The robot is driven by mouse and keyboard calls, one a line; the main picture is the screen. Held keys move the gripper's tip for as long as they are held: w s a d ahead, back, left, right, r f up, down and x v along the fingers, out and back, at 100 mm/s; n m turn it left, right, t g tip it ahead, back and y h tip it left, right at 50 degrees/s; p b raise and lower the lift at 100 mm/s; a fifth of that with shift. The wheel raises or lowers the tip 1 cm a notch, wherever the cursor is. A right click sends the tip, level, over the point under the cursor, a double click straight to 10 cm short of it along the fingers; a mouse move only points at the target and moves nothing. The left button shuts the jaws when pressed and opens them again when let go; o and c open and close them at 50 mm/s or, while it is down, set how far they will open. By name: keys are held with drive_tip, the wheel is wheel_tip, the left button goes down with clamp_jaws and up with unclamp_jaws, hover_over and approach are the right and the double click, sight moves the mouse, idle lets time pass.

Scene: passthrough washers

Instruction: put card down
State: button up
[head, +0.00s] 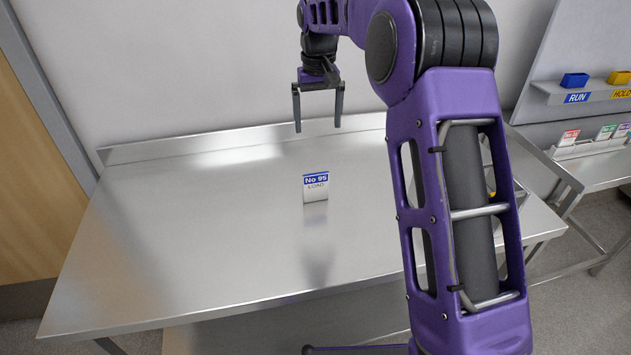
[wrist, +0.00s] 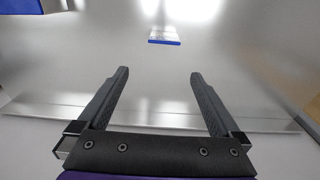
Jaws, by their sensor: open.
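The card (head: 316,188) is white with a blue top band reading "No 95" and "LOAD" below it. It appears to stand upright on the steel table (head: 190,240), near the middle. The card also shows in the wrist view (wrist: 165,37), beyond my fingertips, with its blue edge toward them. My gripper (head: 318,128) is open and empty, above the back part of the table. In the wrist view its two fingers (wrist: 160,72) are spread apart with nothing between them. The card and the fingers are apart.
A raised lip (head: 150,152) runs along the table's back edge by the wall. At right a shelf holds a blue bin (head: 575,80) and a yellow bin (head: 618,77) over a rack of cards (head: 588,142). The table left of the card is clear. My arm hides its right part.

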drive_tip(key=r, duration=0.1)
drive_tip(key=b, duration=0.1)
hover_over(316, 173)
drive_tip(key=shift+g, duration=0.3)
wheel_tip(316, 173, down, 11)
drive_tip(key=shift+s+a+r, duration=0.1)
drive_tip(key=shift+s, duration=0.05)
drive_tip(key=shift+f, duration=3.15)
drive_tip(key=c, duration=1.2)
